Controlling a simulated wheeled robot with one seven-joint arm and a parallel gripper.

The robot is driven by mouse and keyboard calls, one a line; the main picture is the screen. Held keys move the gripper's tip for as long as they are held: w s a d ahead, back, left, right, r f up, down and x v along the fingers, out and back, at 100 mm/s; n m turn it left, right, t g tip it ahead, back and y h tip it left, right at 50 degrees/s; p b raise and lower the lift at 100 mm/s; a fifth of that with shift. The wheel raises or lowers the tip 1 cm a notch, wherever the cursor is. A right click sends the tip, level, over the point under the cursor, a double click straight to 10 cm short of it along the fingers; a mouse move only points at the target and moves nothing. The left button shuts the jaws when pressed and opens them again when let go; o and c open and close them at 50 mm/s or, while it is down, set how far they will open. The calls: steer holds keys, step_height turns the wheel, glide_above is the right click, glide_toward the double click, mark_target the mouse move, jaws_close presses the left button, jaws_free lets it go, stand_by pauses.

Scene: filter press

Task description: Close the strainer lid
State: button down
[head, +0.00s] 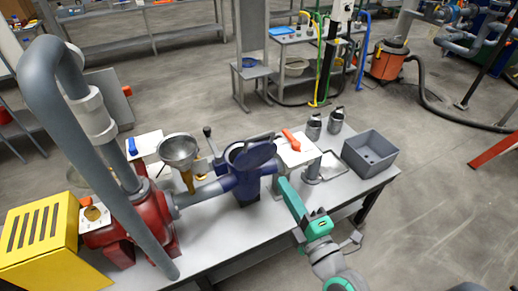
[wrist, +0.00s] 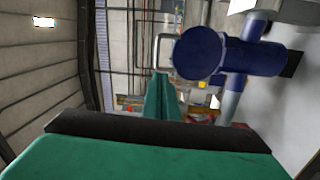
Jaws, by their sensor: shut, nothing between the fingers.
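The blue strainer (head: 247,188) stands on the bench in the middle, joined to a grey-blue pipe on its left. Its round dark blue lid (head: 258,154) is at the top, tilted and raised off the body, with part of the rim showing beside it. My green gripper (head: 281,183) is just right of the strainer, with its fingers shut and empty, pointing toward it. In the wrist view the shut fingers (wrist: 163,84) reach up beside the blue strainer (wrist: 255,58). A round blue face shows there; I cannot tell whether it is the lid. I see no clear contact with the lid.
A steel funnel (head: 179,150) and red pump (head: 150,205) stand left of the strainer. An orange-handled valve (head: 291,140), two metal canisters (head: 314,126) and a grey bin (head: 370,153) are to its right. Open floor lies in front of the bench at right.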

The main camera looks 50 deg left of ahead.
mark_target(254, 140)
steer(key=w+a+r+n+g, duration=0.1)
steer(key=w+a+r, duration=0.1)
steer(key=a, duration=1.1)
steer(key=shift+w+a, duration=0.35)
steer(key=shift+w, duration=0.35)
steer(key=shift+w+r, duration=0.1)
steer(key=shift+w, duration=0.05)
